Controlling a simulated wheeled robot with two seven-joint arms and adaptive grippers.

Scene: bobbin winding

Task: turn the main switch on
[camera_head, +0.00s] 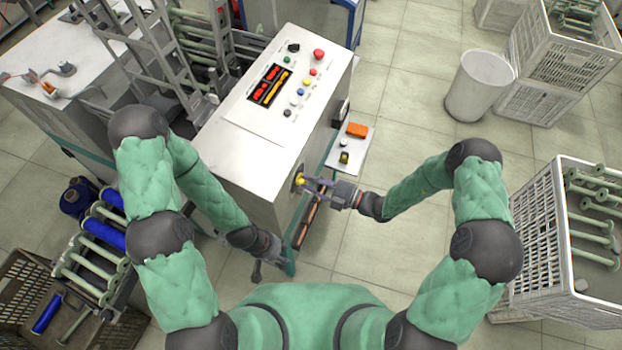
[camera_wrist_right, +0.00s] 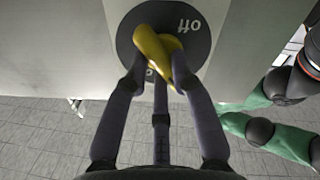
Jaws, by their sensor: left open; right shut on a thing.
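The main switch is a yellow handle (camera_head: 299,179) on a dark round plate, on the side of the white machine cabinet. In the right wrist view the yellow handle (camera_wrist_right: 155,48) lies slanted across the dark plate (camera_wrist_right: 200,45). The word "off" shows on that plate; a second mark is mostly hidden behind the handle and fingers. My right gripper (camera_head: 308,183) is shut on the yellow handle, and its fingers (camera_wrist_right: 160,75) close around it in the wrist view. My left gripper (camera_head: 268,270) is open and empty, low beside the cabinet's near end.
The cabinet top (camera_head: 240,115) carries buttons, displays and a red knob (camera_head: 319,54). A small side shelf (camera_head: 352,150) with an orange item is just beyond my right gripper. A white bin (camera_head: 478,88) and crates (camera_head: 562,245) stand right; the floor between is clear.

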